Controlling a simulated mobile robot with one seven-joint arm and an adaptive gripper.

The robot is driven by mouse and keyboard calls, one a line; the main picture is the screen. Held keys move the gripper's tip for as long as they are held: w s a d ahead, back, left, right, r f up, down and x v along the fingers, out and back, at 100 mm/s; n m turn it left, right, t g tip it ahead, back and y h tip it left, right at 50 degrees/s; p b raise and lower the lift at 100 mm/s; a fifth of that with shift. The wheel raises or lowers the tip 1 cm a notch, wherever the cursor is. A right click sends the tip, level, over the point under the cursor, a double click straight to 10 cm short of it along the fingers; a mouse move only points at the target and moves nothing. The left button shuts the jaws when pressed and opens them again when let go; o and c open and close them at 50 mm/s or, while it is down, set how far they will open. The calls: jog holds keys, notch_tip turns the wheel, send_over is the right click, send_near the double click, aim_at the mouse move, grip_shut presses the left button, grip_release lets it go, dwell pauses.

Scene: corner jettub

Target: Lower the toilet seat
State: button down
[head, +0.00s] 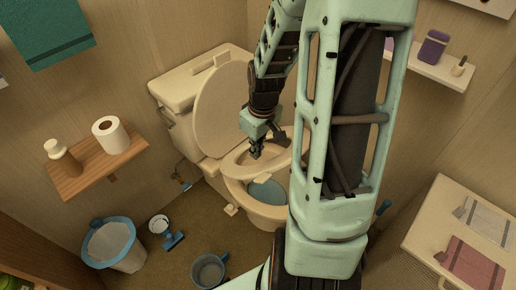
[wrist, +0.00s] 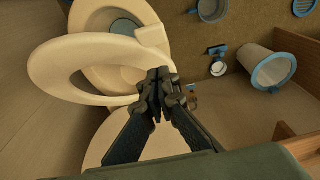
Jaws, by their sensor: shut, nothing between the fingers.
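The cream toilet (head: 262,212) stands against the back wall, with its lid (head: 215,110) raised and leaning on the tank. The seat ring (head: 284,159) is partway down, tilted above the bowl; it also shows in the wrist view (wrist: 46,72), with the bowl (wrist: 88,14) beyond it. My gripper (head: 256,154) is shut and empty between the lid and the seat. In the wrist view, my fingertips (wrist: 160,80) are at the edge of the seat ring. I cannot tell whether they touch it. My arm hides part of the toilet's right side in the head view.
A wooden shelf (head: 73,182) with a paper roll is at the left. A waste bin (head: 118,255), a blue brush and a mug-like pot (head: 208,270) stand on the floor. A cream cabinet (head: 425,235) is at the right. Floor left of the bowl is partly free.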

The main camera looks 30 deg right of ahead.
jog(key=b, duration=0.1)
send_over(260, 177)
jog(key=w, duration=0.2)
notch_tip(260, 177, down, 6)
jog(key=shift+s+a+f+b, duration=0.1)
jog(key=shift+s+f+b, duration=0.25)
jog(key=shift+s+f, duration=0.8)
jog(key=shift+s, duration=0.1)
